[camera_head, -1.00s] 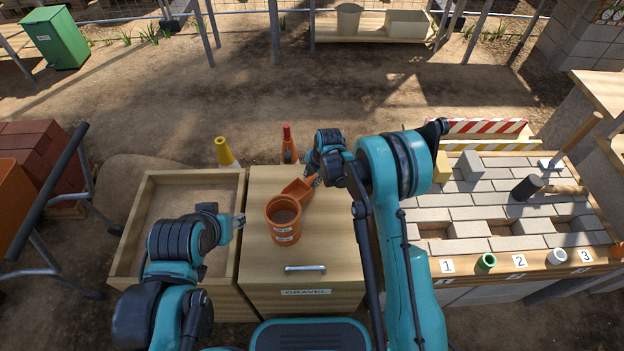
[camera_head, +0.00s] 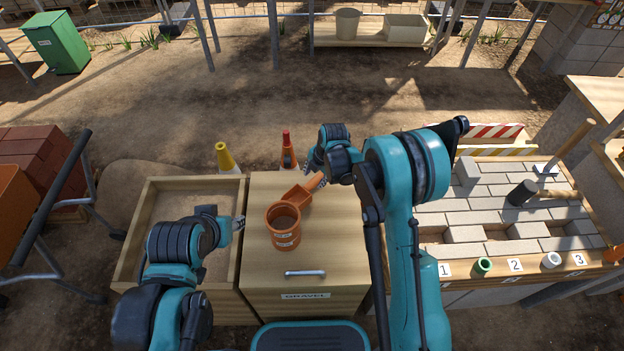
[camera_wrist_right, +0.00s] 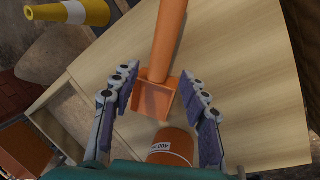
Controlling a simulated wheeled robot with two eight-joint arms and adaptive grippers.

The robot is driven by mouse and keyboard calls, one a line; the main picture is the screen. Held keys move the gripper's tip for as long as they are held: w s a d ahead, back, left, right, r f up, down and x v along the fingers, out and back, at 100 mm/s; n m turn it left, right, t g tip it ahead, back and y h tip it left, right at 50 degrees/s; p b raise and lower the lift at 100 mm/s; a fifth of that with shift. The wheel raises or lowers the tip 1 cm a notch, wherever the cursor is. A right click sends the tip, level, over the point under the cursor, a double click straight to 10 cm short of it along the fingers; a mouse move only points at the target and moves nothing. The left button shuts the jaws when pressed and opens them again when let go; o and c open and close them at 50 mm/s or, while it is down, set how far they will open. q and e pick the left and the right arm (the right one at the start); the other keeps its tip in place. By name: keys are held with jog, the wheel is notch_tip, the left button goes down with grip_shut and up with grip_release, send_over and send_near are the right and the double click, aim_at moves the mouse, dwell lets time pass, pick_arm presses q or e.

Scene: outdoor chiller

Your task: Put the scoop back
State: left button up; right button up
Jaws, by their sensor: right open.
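The orange scoop (camera_head: 299,193) is beside the far right rim of the orange bucket (camera_head: 286,238), on the gravel box's wooden lid (camera_head: 342,235). Whether it touches the lid or bucket is unclear. In the right wrist view, the scoop's pan (camera_wrist_right: 155,99) lies between my right fingers and its handle points away to the top. My right gripper (camera_head: 316,180) is open around the scoop, with gaps on both sides (camera_wrist_right: 158,85). The bucket (camera_wrist_right: 172,146) shows just below the pan. My left gripper (camera_head: 239,222) hangs over the open wooden bin's right edge; its jaw opening is unclear.
The sand-coloured open bin (camera_head: 150,215) stands left of the gravel box. A paving bench (camera_head: 480,222) with a mallet (camera_head: 522,192) and numbered cups is on the right. Bricks (camera_head: 35,160) are at left.

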jog(key=s+d+r+m+t+p, duration=0.1)
jog(key=s+d+r+m, duration=0.25)
jog(key=r, duration=0.35)
jog(key=s+d+r+m+t, duration=0.1)
jog(key=s+d+r+m, duration=0.2)
jog(key=s+r+m, duration=0.35)
jog(key=s+d+r+m+p, duration=0.1)
jog(key=s+d+r+m, duration=0.2)
jog(key=r, duration=0.6)
jog(key=s+d+r+m+t+h, duration=0.1)
jog(key=s+d+m, duration=0.4)
jog(key=s+m, duration=0.9)
jog(key=shift+s+d+r+t+h, duration=0.2)
jog(key=shift+s+t+h, duration=0.35)
jog(key=shift+t, duration=0.45)
